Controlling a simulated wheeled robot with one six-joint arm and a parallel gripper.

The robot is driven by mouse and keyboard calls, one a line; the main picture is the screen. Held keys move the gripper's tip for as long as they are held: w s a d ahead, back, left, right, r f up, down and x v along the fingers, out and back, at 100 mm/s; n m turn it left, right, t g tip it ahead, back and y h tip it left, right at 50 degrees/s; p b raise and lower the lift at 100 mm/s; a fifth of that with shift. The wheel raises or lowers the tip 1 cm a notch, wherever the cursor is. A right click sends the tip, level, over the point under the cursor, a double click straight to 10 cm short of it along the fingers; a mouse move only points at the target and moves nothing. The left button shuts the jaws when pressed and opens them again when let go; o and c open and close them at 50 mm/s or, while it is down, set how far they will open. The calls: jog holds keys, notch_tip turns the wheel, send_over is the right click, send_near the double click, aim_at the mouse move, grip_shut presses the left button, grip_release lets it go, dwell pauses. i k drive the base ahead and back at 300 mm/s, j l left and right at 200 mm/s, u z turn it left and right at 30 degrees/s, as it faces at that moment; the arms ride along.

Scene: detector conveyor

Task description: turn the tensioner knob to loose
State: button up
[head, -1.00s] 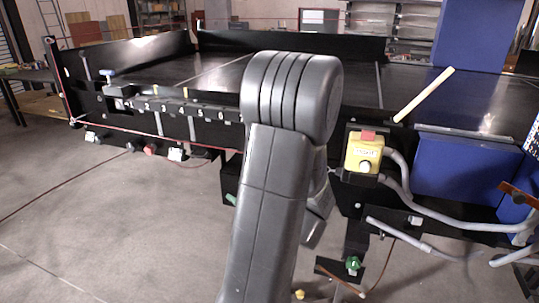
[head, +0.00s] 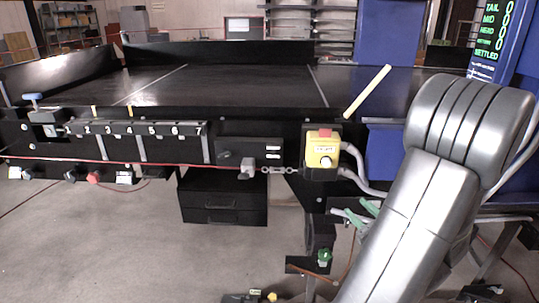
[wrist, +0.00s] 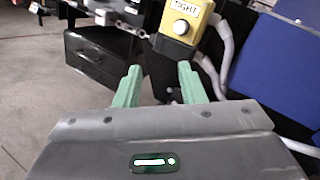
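A yellow box (head: 316,162) with a red top and a round white knob (head: 326,162) is mounted on the front of the black conveyor, right of centre. In the wrist view, the yellow box (wrist: 187,22) carries a label that reads "TIGHT" above the white knob (wrist: 181,27). My gripper (wrist: 160,82) is open and empty, its two green fingers apart. The knob lies beyond the fingertips and is not touched. In the head view, my gripper (head: 358,212) shows partly past my arm, below and right of the box.
Grey hoses (head: 355,180) run from the box's right side. A wooden stick (head: 367,91) leans above it. A green knob (head: 324,257) stands low in front. A blue-topped handle (head: 33,97) and numbered rail (head: 140,129) are at left. A black drawer unit (head: 222,203) hangs below the conveyor.

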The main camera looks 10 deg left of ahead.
aim_at(225, 154)
jog(key=j+z, duration=0.4)
jog(key=j, duration=0.45)
jog(key=j+z, duration=0.45)
jog(key=j, duration=0.45)
jog(key=k+j, duration=0.1)
jog(key=j, duration=0.4)
jog(key=k+j, duration=0.1)
jog(key=j, duration=0.35)
jog(key=k+j, duration=0.1)
jog(key=j, duration=0.4)
